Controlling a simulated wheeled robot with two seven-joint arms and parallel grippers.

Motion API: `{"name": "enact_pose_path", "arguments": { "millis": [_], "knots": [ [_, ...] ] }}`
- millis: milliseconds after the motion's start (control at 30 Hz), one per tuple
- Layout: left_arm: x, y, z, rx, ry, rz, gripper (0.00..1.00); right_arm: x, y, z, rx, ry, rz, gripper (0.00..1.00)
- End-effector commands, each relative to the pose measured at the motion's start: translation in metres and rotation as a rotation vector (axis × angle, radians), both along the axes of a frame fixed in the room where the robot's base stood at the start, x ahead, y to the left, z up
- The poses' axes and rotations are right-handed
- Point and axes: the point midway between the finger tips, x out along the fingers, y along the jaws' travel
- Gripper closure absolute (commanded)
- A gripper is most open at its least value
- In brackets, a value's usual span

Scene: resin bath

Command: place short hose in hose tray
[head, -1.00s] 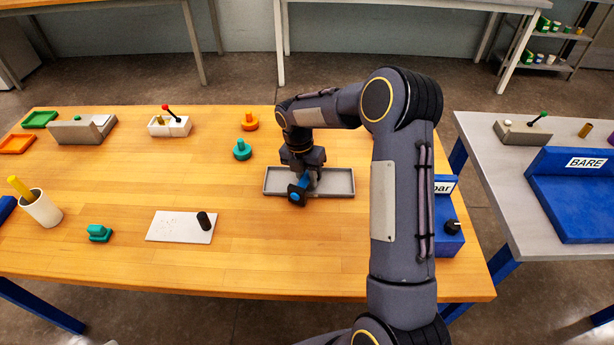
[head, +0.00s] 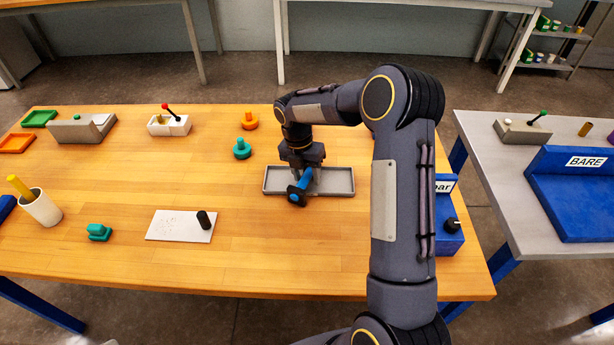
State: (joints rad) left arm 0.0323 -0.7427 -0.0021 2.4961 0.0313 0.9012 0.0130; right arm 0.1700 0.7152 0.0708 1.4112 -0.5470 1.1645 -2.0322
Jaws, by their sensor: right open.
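The grey hose tray (head: 336,193) lies on the wooden table, right of its middle. A short blue hose (head: 304,181) with a dark end fitting is in the left half of the tray. Its near end overlaps the front rim in the picture; I cannot tell whether it rests on the rim. My right gripper (head: 299,173) points down over the tray at the hose's far end. It is open, with its fingers still close to the hose. The gripper partly hides the far end. My left gripper is not in view.
Teal (head: 242,149) and orange (head: 249,121) knobbed pieces stand behind the tray to the left. A white plate (head: 165,226) with a black peg (head: 204,219) lies front left. A blue box (head: 449,238) with a black knob stands right, partly behind my arm.

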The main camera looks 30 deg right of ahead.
Motion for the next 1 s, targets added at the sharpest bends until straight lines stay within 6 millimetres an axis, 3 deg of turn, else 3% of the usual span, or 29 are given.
{"name": "enact_pose_path", "arguments": {
  "millis": [400, 667, 767, 833, 1000],
  "knots": [
    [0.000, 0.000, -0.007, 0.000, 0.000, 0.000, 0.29, 0.011, 0.008, 0.085, 0.000, -0.004, 0.000, 0.55],
    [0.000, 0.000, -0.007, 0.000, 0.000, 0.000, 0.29, 0.012, 0.010, 0.113, 0.001, -0.009, -0.017, 0.55],
    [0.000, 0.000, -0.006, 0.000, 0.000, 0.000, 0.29, -0.003, 0.011, 0.129, 0.008, -0.048, -0.122, 0.55],
    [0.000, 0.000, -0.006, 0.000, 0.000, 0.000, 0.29, -0.023, 0.013, 0.146, 0.025, -0.098, -0.271, 0.55],
    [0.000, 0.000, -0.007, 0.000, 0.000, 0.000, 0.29, -0.101, 0.027, 0.180, 0.132, -0.223, -0.816, 0.55]
  ]
}}
